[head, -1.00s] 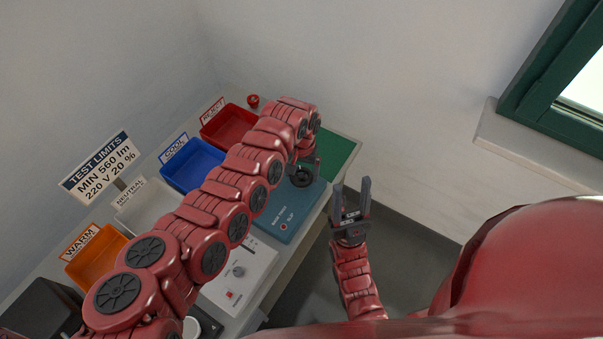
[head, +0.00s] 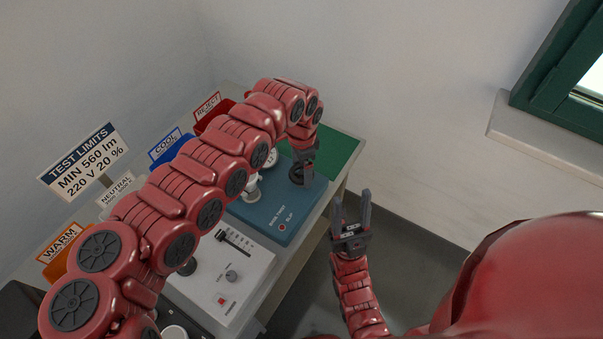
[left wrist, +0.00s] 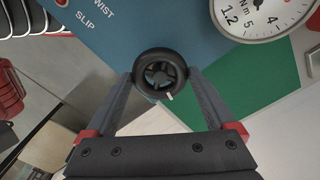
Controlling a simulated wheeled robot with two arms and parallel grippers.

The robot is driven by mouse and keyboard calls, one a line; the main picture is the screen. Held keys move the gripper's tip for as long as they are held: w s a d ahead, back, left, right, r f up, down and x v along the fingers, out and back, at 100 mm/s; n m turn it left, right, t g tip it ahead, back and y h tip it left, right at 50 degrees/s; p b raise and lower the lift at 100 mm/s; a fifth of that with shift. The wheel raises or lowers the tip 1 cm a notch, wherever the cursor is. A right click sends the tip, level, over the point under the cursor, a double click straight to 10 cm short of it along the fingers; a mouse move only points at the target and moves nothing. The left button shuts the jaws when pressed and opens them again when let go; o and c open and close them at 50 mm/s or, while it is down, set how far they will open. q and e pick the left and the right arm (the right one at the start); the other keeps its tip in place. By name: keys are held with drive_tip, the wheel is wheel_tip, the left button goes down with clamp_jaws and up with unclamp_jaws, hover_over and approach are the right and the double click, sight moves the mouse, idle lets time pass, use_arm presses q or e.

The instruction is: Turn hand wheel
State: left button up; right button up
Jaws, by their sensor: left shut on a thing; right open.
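The black hand wheel (head: 296,177) stands on the blue twist-test box (head: 262,213), close to its right edge. In the left wrist view the wheel (left wrist: 160,73) shows a spoked rim with a small white mark at its lower right. My left gripper (head: 303,163) reaches down over the wheel and is shut on its rim, one finger on each side. A round white dial (left wrist: 268,12) with a torque scale lies beside the wheel; it shows partly in the head view (head: 271,158). My right gripper (head: 351,214) is open and empty, off the bench's front edge.
A green mat (head: 338,148) lies beyond the blue box. A white control panel (head: 226,272) with slider, knob and red button is nearer. My left arm covers much of the reject, cool, neutral and warm bins. A window sill (head: 540,151) is at the right.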

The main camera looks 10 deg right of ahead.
use_arm(q)
drive_tip(key=m+b, duration=0.2)
drive_tip(key=shift+f+m, duration=0.3)
drive_tip(key=shift+m, duration=0.1)
drive_tip(key=m+b, duration=0.2)
drive_tip(key=b, duration=0.1)
drive_tip(key=shift+r+m, duration=0.1)
drive_tip(key=shift+m, duration=0.3)
drive_tip(key=m+b, duration=0.3)
drive_tip(key=m, duration=0.1)
drive_tip(key=shift+b, duration=0.35)
drive_tip(key=m+b, duration=0.2)
drive_tip(key=m, duration=0.2)
drive_tip(key=shift+b, duration=0.3)
drive_tip(key=shift+r+m+b, duration=0.15)
drive_tip(key=shift+m+b, duration=0.75)
drive_tip(key=shift+m, duration=1)
drive_tip(key=o, duration=1.1)
drive_tip(key=shift+c, duration=0.2)
